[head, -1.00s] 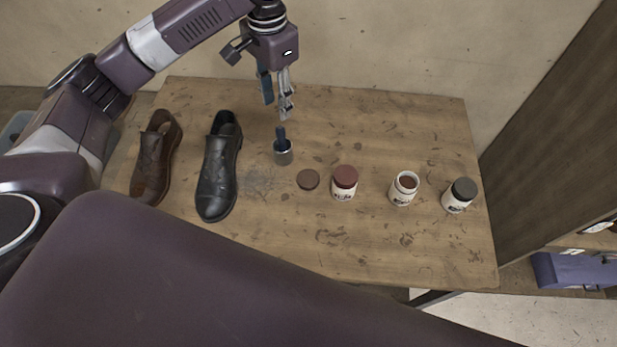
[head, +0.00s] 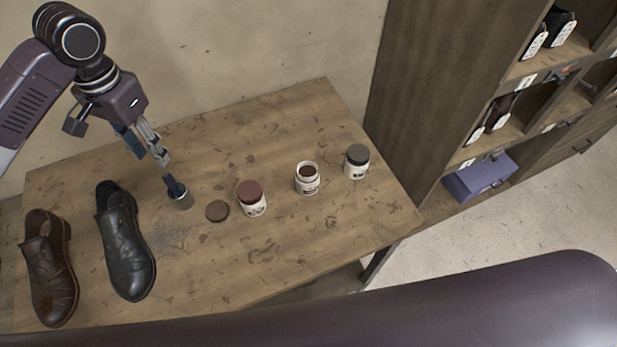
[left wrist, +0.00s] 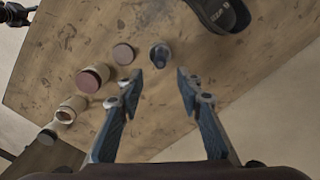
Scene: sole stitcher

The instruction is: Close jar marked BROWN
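An open white jar (head: 307,180) with brown contents stands on the table; it also shows in the left wrist view (left wrist: 70,108). Its label is too small to read. A loose brown lid (head: 217,211) lies flat on the table, left of a jar with a red-brown lid (head: 251,198). The lid also shows in the left wrist view (left wrist: 123,54). My right gripper is not visible.
A dark-lidded jar (head: 357,162) stands right of the open jar. A black shoe (head: 125,245) and a brown shoe (head: 49,268) are on the left of the table. A wooden shelf unit (head: 425,75) with a purple box (head: 480,177) is at the right. The front middle of the table is clear.

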